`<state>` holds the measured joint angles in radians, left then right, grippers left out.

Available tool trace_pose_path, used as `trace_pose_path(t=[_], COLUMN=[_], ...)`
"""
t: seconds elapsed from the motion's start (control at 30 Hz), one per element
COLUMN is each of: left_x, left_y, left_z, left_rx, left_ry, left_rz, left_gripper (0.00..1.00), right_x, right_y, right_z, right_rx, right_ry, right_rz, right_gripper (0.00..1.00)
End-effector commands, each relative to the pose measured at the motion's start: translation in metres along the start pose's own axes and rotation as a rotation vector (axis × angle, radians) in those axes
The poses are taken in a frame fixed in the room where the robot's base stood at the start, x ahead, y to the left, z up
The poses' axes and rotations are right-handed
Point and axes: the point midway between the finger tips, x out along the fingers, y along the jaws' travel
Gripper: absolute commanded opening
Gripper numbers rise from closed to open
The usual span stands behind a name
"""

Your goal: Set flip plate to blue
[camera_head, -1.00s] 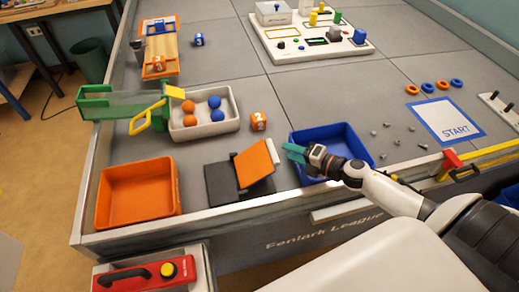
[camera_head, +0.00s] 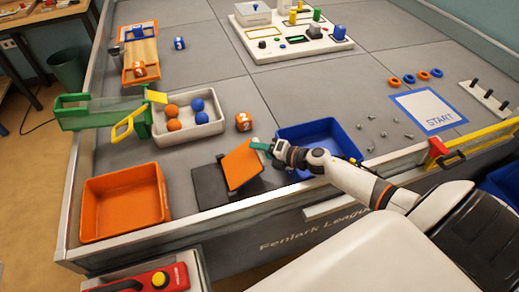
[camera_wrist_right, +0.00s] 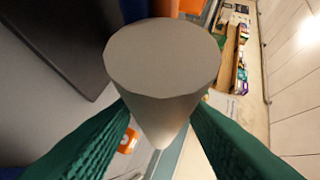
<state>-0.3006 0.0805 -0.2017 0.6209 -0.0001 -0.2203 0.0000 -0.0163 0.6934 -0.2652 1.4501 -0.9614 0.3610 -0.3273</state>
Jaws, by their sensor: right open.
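The flip plate (camera_head: 241,165) shows its orange face in the head view, tilted on a dark base (camera_head: 211,190) at the table's front edge. The right gripper (camera_head: 260,147) is at the plate's right upper edge, with its green fingers pointing at it. In the right wrist view the open green fingers of the right gripper (camera_wrist_right: 165,108) lie on both sides of a grey rounded knob (camera_wrist_right: 160,65). Behind the knob are a blue strip and an orange strip, seemingly the plate's two faces edge-on. Whether the fingers touch the knob is unclear. My left gripper is not in view.
A blue bin (camera_head: 347,144) stands right of the plate, under my right forearm. An orange bin (camera_head: 160,183) stands to the left. A white tray with balls (camera_head: 215,125) and an orange number cube (camera_head: 243,122) lie behind the plate. The raised table rim runs along the front.

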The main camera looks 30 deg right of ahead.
Motion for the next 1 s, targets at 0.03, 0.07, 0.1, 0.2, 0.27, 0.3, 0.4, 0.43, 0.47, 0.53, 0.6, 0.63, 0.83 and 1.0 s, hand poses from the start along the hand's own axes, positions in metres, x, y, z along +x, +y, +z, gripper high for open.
trace_pose_path(t=[0.03, 0.07, 0.1, 0.2, 0.27, 0.3, 0.4, 0.43, 0.47, 0.53, 0.6, 0.63, 0.83, 1.0], left_x=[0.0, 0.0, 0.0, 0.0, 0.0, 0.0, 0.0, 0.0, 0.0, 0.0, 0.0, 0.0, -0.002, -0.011], left_y=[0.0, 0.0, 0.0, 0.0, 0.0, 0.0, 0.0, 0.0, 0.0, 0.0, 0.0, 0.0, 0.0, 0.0], left_z=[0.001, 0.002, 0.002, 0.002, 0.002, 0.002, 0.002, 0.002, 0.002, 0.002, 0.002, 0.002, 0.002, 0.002], left_rx=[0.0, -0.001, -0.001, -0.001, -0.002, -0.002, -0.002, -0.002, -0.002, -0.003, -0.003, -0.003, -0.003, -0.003], left_ry=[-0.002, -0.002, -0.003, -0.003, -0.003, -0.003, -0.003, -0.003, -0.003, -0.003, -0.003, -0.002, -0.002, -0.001], left_rz=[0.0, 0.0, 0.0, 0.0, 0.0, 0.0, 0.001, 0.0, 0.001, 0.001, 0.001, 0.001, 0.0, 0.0], left_gripper=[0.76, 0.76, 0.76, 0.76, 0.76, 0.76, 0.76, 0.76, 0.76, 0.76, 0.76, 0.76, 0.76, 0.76], right_x=[0.003, 0.004, 0.004, 0.005, 0.005, 0.004, 0.004, 0.004, 0.004, 0.004, 0.004, 0.004, 0.004, 0.003], right_y=[0.0, 0.0, 0.0, 0.0, 0.0, 0.0, 0.0, 0.0, 0.0, 0.0, 0.0, 0.0, -0.002, -0.006], right_z=[0.0, 0.0, 0.0, 0.0, 0.001, 0.0, 0.0, 0.0, 0.0, 0.0, 0.0, 0.0, 0.0, -0.003], right_rx=[0.0, 0.0, -0.001, -0.001, 0.0, 0.0, 0.0, 0.0, 0.0, 0.0, 0.0, 0.0, -0.002, -0.016], right_ry=[0.0, -0.001, -0.001, -0.001, -0.001, -0.001, -0.001, -0.001, -0.001, -0.001, -0.001, -0.001, -0.001, 0.0], right_rz=[0.0, 0.0, 0.0, 0.001, 0.001, 0.001, 0.001, 0.001, 0.001, 0.0, 0.0, 0.0, 0.002, 0.016], right_gripper=[0.41, 0.41, 0.41, 0.41, 0.41, 0.41, 0.28, 0.23, 0.19, 0.07, 0.0, 0.0, 0.0, 0.0])
